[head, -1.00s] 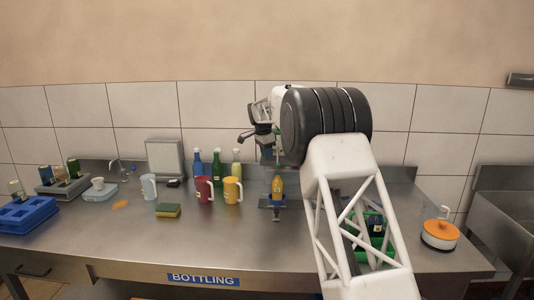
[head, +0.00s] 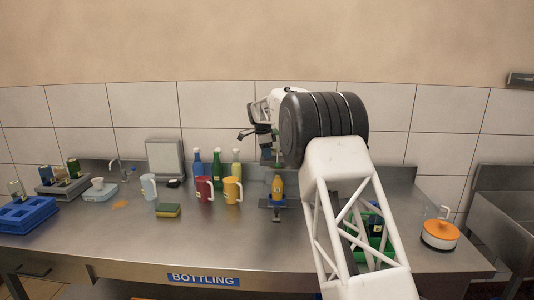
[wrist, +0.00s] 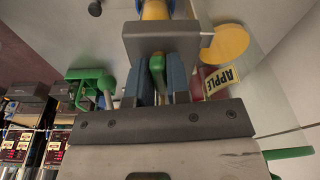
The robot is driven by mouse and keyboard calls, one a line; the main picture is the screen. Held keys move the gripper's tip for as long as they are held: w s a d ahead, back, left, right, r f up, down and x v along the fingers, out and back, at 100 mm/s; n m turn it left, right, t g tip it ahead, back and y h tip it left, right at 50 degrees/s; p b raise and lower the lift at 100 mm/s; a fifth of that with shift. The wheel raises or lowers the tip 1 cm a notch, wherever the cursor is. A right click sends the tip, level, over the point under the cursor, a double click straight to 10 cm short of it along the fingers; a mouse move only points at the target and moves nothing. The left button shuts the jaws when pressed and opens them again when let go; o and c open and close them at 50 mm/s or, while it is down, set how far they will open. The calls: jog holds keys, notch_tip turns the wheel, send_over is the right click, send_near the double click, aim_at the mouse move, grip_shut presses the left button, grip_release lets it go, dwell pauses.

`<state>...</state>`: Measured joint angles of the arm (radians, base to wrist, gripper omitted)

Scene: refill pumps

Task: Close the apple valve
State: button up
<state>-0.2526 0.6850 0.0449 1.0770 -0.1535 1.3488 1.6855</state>
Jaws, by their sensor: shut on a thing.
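My gripper (wrist: 161,82) shows in the wrist view with its two blue fingers shut on a green lever (wrist: 157,66), which I take to be the apple valve's handle. A yellow tag reading APPLE (wrist: 221,82) sits just right of the fingers. A grey block (wrist: 162,40) lies across the view beyond the fingertips and hides part of the valve. The valve is mostly hidden there behind my gripper and arm.
Another green fitting (wrist: 90,84) is left of the fingers in the wrist view. A yellow mug (head: 232,190), a red mug (head: 204,188) and several bottles stand left of the orange-yellow one. A green crate (head: 377,232) is partly behind my arm. The front middle counter is clear.

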jog(key=shift+f, duration=0.1)
jog(key=shift+m, duration=0.6)
jog(key=o, duration=0.8)
jog(key=shift+r, duration=4.1)
